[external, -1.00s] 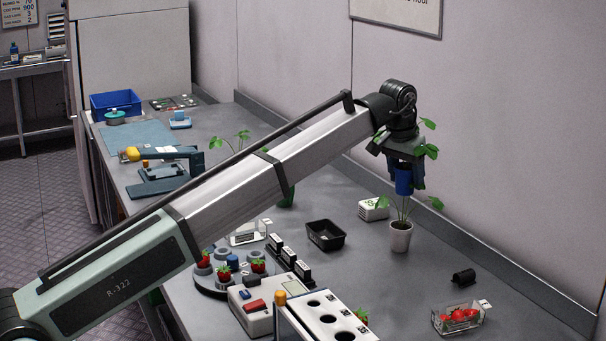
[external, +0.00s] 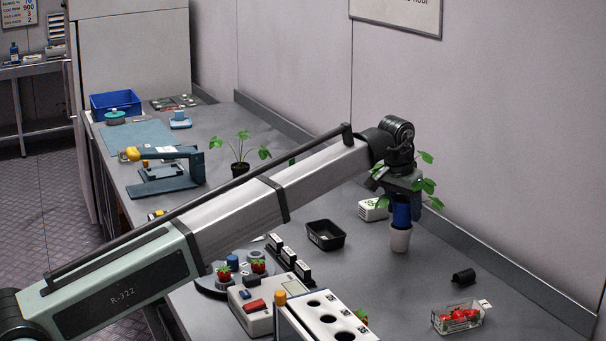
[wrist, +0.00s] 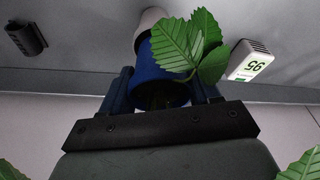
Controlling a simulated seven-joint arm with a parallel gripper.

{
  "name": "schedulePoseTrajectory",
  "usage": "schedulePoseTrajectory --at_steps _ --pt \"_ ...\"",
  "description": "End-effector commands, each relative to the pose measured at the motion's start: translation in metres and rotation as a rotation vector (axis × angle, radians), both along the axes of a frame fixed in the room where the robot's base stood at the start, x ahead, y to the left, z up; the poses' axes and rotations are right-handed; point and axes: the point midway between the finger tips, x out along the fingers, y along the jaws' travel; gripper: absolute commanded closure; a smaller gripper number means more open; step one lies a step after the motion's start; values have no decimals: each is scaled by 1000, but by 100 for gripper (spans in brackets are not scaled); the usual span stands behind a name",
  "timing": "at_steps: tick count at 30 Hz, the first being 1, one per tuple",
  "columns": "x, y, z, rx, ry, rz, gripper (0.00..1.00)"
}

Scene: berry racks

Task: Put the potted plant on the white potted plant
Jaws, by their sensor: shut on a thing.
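A plant in a blue pot (external: 401,211) is held by my gripper (external: 402,203) in the external view. The blue pot is directly above the white potted plant (external: 400,239), with its bottom at or just inside the white rim; I cannot tell if they touch. Green leaves stick out around the gripper. In the wrist view the blue pot (wrist: 148,72) sits between the two fingers of my gripper (wrist: 160,88), which is shut on it. The white pot (wrist: 152,17) shows beyond it, partly hidden by the blue pot and leaves.
A white block marked 95 (external: 373,209) stands close left of the white pot. A black tray (external: 325,235) is further left. A black cylinder (external: 464,277) and a clear box of red berries (external: 458,317) lie to the right front. A plant in a black pot (external: 240,169) stands further back.

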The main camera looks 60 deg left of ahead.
Motion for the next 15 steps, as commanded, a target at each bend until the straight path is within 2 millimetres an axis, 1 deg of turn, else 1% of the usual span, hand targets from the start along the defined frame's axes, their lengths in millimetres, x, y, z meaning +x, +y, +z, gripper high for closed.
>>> schedulePoseTrajectory --at_steps 3,4,11,15 --pt "0 0 -3 0 0 0 71" --pt "0 0 -3 0 0 0 36" --pt "0 0 -2 0 0 0 14" --pt "0 0 -2 0 0 0 13"
